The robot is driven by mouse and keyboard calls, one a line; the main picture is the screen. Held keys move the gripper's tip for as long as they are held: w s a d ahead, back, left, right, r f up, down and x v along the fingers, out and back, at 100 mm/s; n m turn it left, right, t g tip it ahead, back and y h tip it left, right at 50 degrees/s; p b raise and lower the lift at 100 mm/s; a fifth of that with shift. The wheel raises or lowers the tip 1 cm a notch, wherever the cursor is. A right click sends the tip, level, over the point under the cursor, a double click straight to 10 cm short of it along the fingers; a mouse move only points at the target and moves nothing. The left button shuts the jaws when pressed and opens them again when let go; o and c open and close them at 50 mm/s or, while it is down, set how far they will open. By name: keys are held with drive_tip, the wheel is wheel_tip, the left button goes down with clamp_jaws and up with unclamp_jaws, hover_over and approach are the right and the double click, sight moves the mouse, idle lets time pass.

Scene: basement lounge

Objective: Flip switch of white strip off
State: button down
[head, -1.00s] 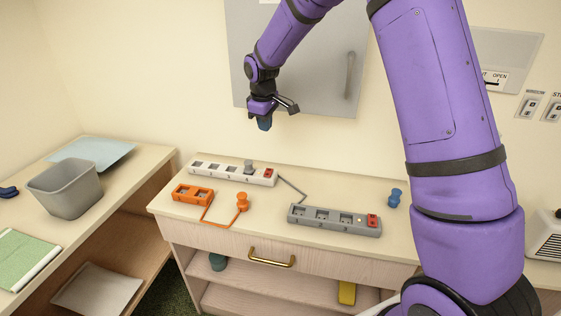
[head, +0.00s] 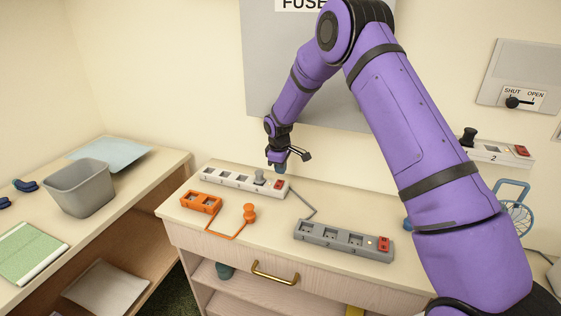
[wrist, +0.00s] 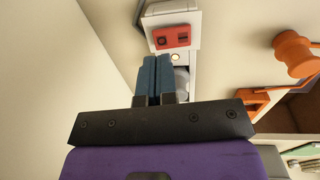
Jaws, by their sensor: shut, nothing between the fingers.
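The white strip (head: 226,181) lies along the back of the cabinet top, with a row of sockets and a grey plug (head: 260,176) in it. Its red switch (head: 280,184) is at the right end. The switch also shows in the wrist view (wrist: 171,37), beside a small lit light (wrist: 175,57). My gripper (head: 281,170) is shut and empty, pointing down just above the switch end of the strip. In the wrist view my two blue fingers (wrist: 157,76) are together close to the switch; I cannot tell whether they touch the strip.
A grey strip (head: 343,240) with its own red switch lies at the front right. An orange strip (head: 201,202) with an orange plug (head: 250,213) lies at the front left. Another white strip (head: 497,150) is at the far right. The wall is close behind.

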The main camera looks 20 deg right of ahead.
sight(281, 181)
drive_tip(key=shift+w+d+f, duration=0.1)
drive_tip(key=shift+f, duration=1)
drive_tip(key=shift+w+f, duration=0.1)
drive_tip(key=shift+f, duration=0.95)
